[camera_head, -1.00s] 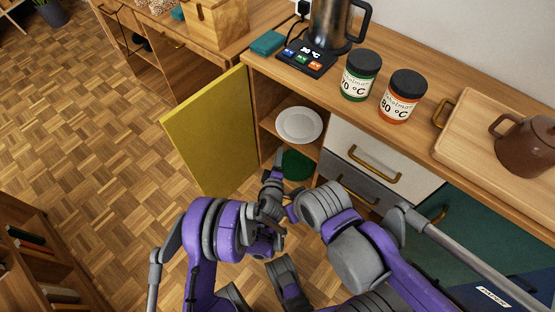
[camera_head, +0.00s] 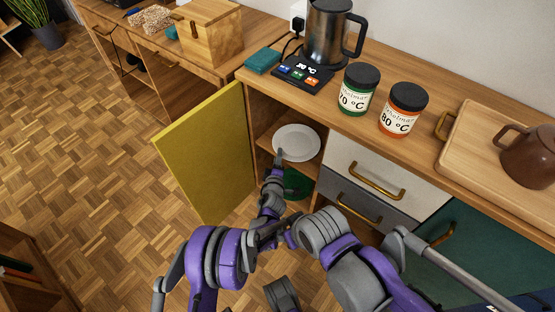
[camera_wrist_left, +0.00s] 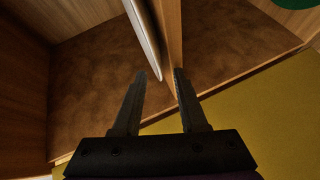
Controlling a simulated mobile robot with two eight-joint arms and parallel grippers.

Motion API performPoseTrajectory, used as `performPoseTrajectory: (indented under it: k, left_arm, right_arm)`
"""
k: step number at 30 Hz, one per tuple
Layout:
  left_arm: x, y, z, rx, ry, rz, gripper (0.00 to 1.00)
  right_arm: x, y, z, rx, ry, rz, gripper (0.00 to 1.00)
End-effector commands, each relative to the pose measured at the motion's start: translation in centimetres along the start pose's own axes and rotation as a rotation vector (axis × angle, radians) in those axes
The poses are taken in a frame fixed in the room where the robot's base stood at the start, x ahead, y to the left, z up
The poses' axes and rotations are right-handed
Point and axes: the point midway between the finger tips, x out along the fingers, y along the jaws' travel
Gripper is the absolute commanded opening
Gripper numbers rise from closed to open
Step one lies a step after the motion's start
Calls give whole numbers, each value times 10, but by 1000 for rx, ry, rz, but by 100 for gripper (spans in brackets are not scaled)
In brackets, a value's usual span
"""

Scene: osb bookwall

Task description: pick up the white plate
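The white plate (camera_head: 297,142) lies flat on the upper shelf inside the open cabinet. It appears edge-on as a thin pale strip in the left wrist view (camera_wrist_left: 143,38), alongside the shelf board (camera_wrist_left: 172,32). My left gripper (camera_head: 279,155) is at the plate's near left edge in the head view. In the left wrist view my left gripper (camera_wrist_left: 160,75) is open, its two fingers apart with nothing held. The plate's rim and the shelf edge are just ahead, in line with the gap. I cannot tell whether a finger touches the plate. My right gripper's fingers are not visible.
The yellow door (camera_head: 205,155) stands open left of the compartment. A green item (camera_head: 297,184) lies below the shelf. The counter above holds a kettle (camera_head: 326,32), a green-labelled jar (camera_head: 357,90), an orange-labelled jar (camera_head: 403,110) and a wooden tray (camera_head: 470,140).

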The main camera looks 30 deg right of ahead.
Motion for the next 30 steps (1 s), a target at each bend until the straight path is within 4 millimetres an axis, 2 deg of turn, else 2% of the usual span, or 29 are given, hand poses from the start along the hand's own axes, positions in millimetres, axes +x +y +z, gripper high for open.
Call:
performPoseTrajectory:
  k: [1,7,30]
  left_arm:
    - [0,0,0,0,0,0,35]
    - [0,0,0,0,0,0,0]
    - [0,0,0,0,0,0,0]
  right_arm:
    - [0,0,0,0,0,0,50]
    - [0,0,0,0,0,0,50]
    - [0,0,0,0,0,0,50]
